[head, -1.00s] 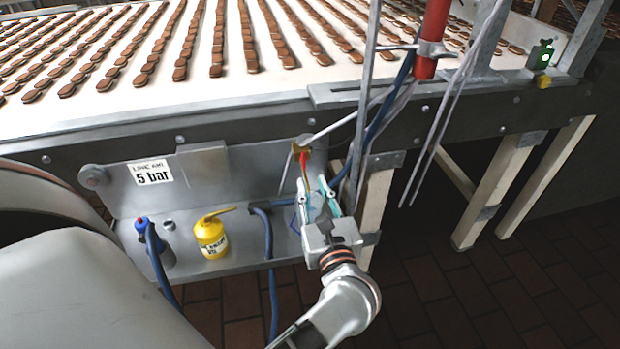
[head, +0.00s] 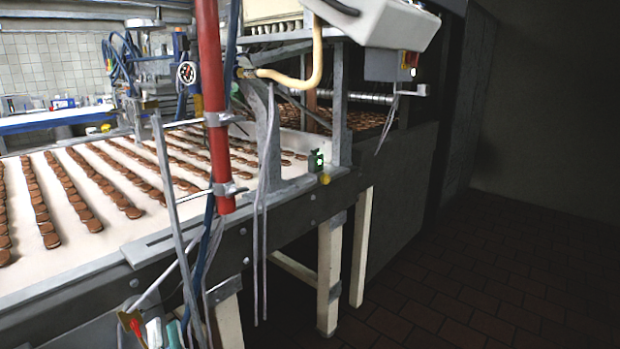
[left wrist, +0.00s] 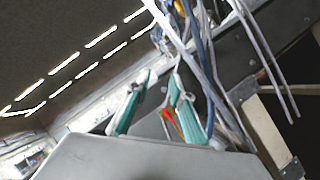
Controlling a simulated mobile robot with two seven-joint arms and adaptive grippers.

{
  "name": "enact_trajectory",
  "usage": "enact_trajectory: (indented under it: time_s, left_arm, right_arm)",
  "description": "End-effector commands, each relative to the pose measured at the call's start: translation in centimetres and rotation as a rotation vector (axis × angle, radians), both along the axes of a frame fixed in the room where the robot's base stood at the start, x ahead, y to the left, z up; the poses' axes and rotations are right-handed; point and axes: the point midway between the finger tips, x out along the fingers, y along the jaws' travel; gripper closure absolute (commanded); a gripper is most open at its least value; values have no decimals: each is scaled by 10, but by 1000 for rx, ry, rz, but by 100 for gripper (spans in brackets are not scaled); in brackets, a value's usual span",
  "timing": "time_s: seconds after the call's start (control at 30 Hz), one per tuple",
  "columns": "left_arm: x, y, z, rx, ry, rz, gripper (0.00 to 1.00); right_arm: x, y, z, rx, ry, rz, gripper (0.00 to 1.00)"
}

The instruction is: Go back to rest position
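My left gripper (head: 164,334) shows only in part at the bottom left of the head view, with teal-padded fingers. It is beside the red-handled valve (head: 131,322) on the side of the conveyor. In the left wrist view the gripper (left wrist: 162,84) has its two fingers apart, with a gap between them. The red handle (left wrist: 172,120) shows beyond them, close to the right finger; I cannot tell whether they touch. I see nothing held. My right gripper is in neither view.
The conveyor (head: 95,262) carries rows of brown biscuits. A red upright pipe (head: 212,90), thin rods and hanging cables stand close to the left gripper. Pale legs (head: 329,270) support the conveyor. Dark brick floor (head: 470,290) lies clear at the right.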

Motion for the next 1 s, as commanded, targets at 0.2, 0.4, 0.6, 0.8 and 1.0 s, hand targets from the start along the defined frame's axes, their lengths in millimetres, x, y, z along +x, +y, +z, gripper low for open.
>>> enact_trajectory:
  time_s: [0.2, 0.4, 0.6, 0.8, 1.0]
  left_arm:
    - [-22, -73, -25, 843, 294, -127, 78]
    - [-78, -104, -131, 1613, 565, -296, 78]
    - [-147, -83, -221, 2162, 734, -474, 78]
    - [-185, -61, -257, 2398, 794, -571, 78]
    - [-189, -59, -262, 2422, 800, -583, 78]
  right_arm:
    - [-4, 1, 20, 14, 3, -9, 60]
    - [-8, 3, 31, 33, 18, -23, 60]
    - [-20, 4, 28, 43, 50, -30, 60]
    - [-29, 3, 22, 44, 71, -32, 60]
    - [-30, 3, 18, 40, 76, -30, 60]
